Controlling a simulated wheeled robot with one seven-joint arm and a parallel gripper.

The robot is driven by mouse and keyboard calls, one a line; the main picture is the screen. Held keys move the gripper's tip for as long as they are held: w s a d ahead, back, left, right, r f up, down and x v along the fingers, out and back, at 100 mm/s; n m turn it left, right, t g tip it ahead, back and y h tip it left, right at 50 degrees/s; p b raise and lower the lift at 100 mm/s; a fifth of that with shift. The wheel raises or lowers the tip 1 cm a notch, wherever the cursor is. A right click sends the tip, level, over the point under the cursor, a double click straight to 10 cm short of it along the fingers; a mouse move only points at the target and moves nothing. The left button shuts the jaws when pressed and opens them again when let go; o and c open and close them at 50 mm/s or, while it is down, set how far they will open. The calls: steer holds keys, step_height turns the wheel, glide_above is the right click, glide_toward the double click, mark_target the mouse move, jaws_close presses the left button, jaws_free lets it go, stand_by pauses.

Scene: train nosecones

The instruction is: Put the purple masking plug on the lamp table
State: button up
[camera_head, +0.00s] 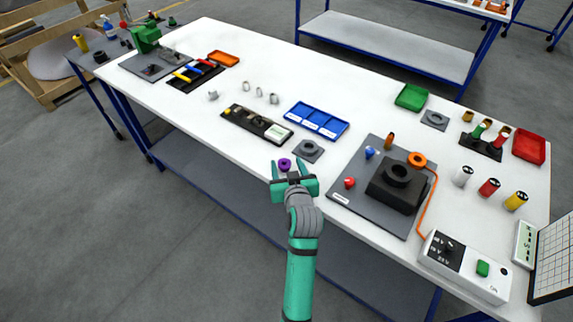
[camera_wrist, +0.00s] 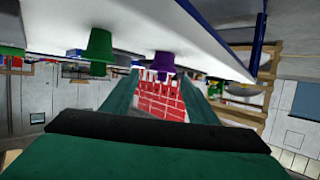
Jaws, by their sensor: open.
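The purple masking plug (camera_head: 284,164) sits on the white workbench near its front edge. My gripper (camera_head: 288,168) is open, with one finger to each side of the plug in the head view. I cannot tell whether the fingers touch it. In the wrist view the purple plug (camera_wrist: 163,60) shows ahead, beyond the dark palm, near the finger tips. No lamp stands out clearly, so I cannot tell which surface is the lamp table.
A grey square block (camera_head: 308,151) and a blue tray (camera_head: 317,121) lie just beyond the plug. A grey plate with a black fixture (camera_head: 398,186) is to the right. A side table (camera_head: 97,66) with small items stands at far left. White bench space (camera_head: 185,118) is clear left of the plug.

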steer(key=v, duration=1.1)
steer(key=s+f+m+h, duration=0.1)
steer(key=s+f, duration=0.4)
steer(key=s, duration=0.3)
steer(key=s+f+m+h, duration=0.1)
steer(key=s+f, duration=0.5)
steer(key=s, duration=0.3)
steer(key=s+a+r+t, duration=0.1)
steer(key=s+a+r, duration=0.1)
steer(key=s, duration=1.6)
steer(key=shift+s+r+t, duration=0.15)
steer(key=shift+r+t, duration=0.15)
steer(key=shift+r, duration=0.1)
steer(key=shift+a, duration=0.1)
